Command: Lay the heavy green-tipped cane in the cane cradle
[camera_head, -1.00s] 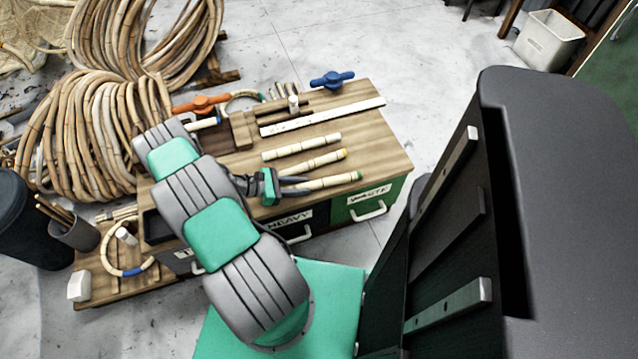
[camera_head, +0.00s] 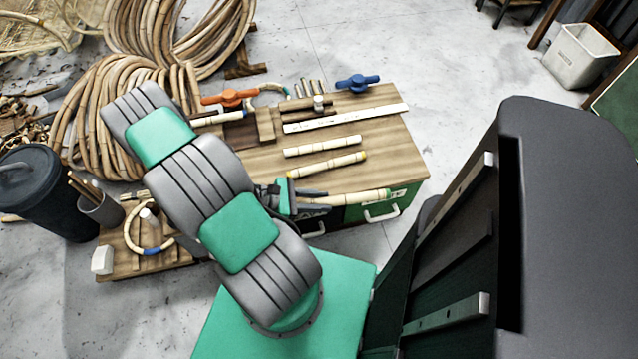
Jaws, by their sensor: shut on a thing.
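The green-tipped cane (camera_head: 362,197) is a pale jointed stick whose green end points right. My gripper (camera_head: 327,199) is shut on it near its left end. The cane appears held above the table's front edge, and it covers part of the drawer fronts. A brown wooden block piece (camera_head: 266,125) stands on the table behind my arm. It may be the cane cradle, but I cannot tell for sure, as my arm hides part of that area. A yellow-tipped cane (camera_head: 326,165) and a plain-ended cane (camera_head: 322,146) lie on the tabletop.
A white ruler (camera_head: 345,118), a blue clamp (camera_head: 357,83) and an orange clamp (camera_head: 228,97) lie toward the back of the wooden table (camera_head: 395,160). Rattan coils (camera_head: 125,115) stand at the left. The table's right part is clear. A dark panel fills the right foreground.

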